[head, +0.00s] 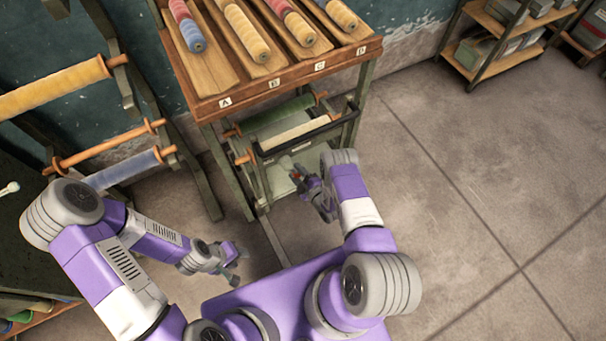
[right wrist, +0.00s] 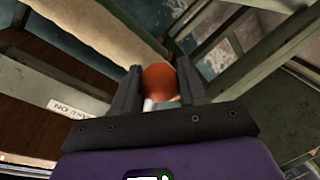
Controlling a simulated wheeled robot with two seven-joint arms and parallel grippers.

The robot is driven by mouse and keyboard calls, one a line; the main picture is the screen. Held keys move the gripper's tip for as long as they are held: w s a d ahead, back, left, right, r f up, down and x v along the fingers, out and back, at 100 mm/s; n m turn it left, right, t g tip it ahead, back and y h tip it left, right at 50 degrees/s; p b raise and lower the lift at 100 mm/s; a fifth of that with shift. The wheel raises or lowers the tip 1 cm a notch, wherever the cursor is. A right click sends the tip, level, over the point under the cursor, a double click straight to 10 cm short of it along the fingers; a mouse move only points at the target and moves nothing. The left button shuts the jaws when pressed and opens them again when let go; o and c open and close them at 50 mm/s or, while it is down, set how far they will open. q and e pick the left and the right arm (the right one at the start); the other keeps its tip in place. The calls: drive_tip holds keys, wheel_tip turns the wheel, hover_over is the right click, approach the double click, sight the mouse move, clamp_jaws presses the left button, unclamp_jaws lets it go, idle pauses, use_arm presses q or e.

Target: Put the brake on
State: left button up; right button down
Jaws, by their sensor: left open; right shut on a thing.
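A round orange-red knob (right wrist: 160,86) on a pale stem sits between the fingers of my right gripper (right wrist: 159,68) in the right wrist view. The gripper is shut on it. A white label (right wrist: 70,108) ending in "KE ON" lies left of the knob, partly cut off by the gripper. In the head view my right gripper (head: 303,181) is low at the front of a trolley frame (head: 312,134) under the bench; the knob is hard to make out there. My left gripper (head: 240,263) is open and empty, low over the floor to the left.
A wooden bench (head: 290,80) marked A to D holds several coloured rolls above the trolley. A rack with rolls on rods (head: 110,147) stands at the left. A shelf unit (head: 495,28) stands at the back right. The floor (head: 480,200) at right is clear.

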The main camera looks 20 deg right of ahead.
drive_tip(key=shift+r, duration=0.15)
idle(0.3)
drive_tip(key=c, duration=0.7)
unclamp_jaws()
drive_tip(key=shift+o, duration=0.2)
drive_tip(key=p+v, duration=0.2)
drive_tip(key=v, duration=0.5)
drive_tip(key=shift+s, duration=0.3)
